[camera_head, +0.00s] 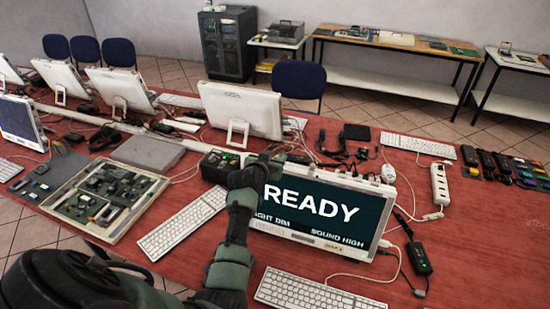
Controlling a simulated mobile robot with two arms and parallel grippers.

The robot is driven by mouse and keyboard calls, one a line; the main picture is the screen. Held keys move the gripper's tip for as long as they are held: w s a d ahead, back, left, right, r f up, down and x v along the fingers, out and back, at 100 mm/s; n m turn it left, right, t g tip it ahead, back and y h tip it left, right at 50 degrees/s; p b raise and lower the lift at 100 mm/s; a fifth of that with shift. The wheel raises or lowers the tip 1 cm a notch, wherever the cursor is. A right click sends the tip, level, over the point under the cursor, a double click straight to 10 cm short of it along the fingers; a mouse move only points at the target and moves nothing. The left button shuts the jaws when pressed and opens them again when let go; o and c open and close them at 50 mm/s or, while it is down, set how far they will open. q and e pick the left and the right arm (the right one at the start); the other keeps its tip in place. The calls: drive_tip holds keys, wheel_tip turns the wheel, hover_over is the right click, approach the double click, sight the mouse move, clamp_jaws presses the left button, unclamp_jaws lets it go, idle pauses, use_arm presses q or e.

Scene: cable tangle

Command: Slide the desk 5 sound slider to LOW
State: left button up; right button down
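A white-framed monitor (345,215) stands on the red desk in front of me. Its dark screen reads READY, with a partly covered line ending in "IGHT DIM" and the words SOUND HIGH. Small labels or controls (302,238) sit on its lower frame; they are too small to read, and I cannot tell which is the sound slider or whether this is desk 5. My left arm rises from the bottom left, and my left gripper (270,163) is at the monitor's upper left corner, covering part of the screen. Its fingers are not clear. My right gripper is not in view.
White keyboards (310,294) and (183,222) lie before and left of the monitor. An opened circuit-board case (105,198) is farther left. A power strip (440,184), cables and a black adapter (418,258) lie on the right. Bare red desk shows at the far right front.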

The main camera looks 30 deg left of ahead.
use_arm(q)
clamp_jaws()
idle(1.4)
